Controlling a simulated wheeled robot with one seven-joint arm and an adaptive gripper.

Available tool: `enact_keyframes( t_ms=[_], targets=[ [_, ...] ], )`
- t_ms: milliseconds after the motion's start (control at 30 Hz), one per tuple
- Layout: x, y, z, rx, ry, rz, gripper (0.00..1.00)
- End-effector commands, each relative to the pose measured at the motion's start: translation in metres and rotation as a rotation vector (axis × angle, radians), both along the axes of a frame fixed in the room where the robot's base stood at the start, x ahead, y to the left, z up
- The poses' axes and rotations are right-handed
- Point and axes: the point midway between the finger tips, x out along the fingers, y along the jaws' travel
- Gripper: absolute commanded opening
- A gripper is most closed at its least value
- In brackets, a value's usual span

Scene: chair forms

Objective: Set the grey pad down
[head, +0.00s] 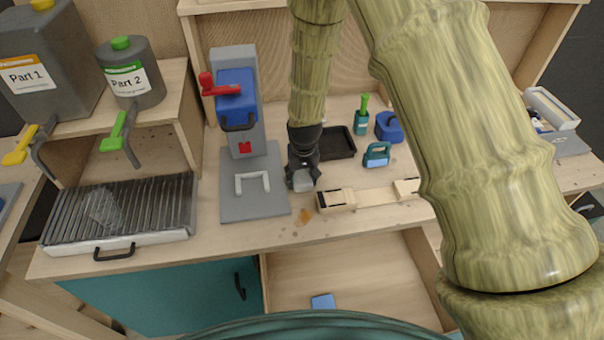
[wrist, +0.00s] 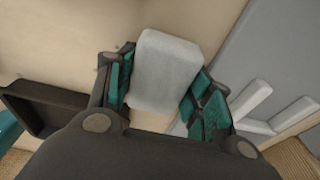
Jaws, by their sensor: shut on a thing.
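The grey pad (wrist: 166,68) is a pale block with rounded edges. In the wrist view it sits between the two teal-lined fingers of my gripper (wrist: 163,92), which is shut on it. In the head view my gripper (head: 303,172) points down over the wooden worktop (head: 272,235), with the pad (head: 303,184) at its tips. The pad is just right of the grey press base and left of the wooden clamp. I cannot tell whether its underside touches the worktop.
A grey press (head: 240,125) with a red lever stands on the left. A black tray (head: 338,142) lies behind my gripper, and a wooden clamp (head: 336,200) is close on the right. A ribbed grill (head: 120,212) is far left. An open drawer (head: 345,275) is below.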

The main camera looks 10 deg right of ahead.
Motion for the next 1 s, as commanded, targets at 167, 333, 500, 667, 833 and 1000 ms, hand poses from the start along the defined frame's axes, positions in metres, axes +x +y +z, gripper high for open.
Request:
enact_keyframes(
  t_ms=[167,333,500,667,833,1000],
  targets=[
    [0.0,0.0,-0.001,0.0,0.0,0.0,0.35],
    [0.0,0.0,-0.003,0.0,0.0,0.0,0.35],
    [0.0,0.0,-0.004,0.0,0.0,0.0,0.6],
    [0.0,0.0,-0.004,0.0,0.0,0.0,0.6],
    [0.0,0.0,-0.001,0.0,-0.001,0.0,0.6],
    [-0.001,0.0,0.007,0.0,-0.003,0.0,0.6]
  ],
)
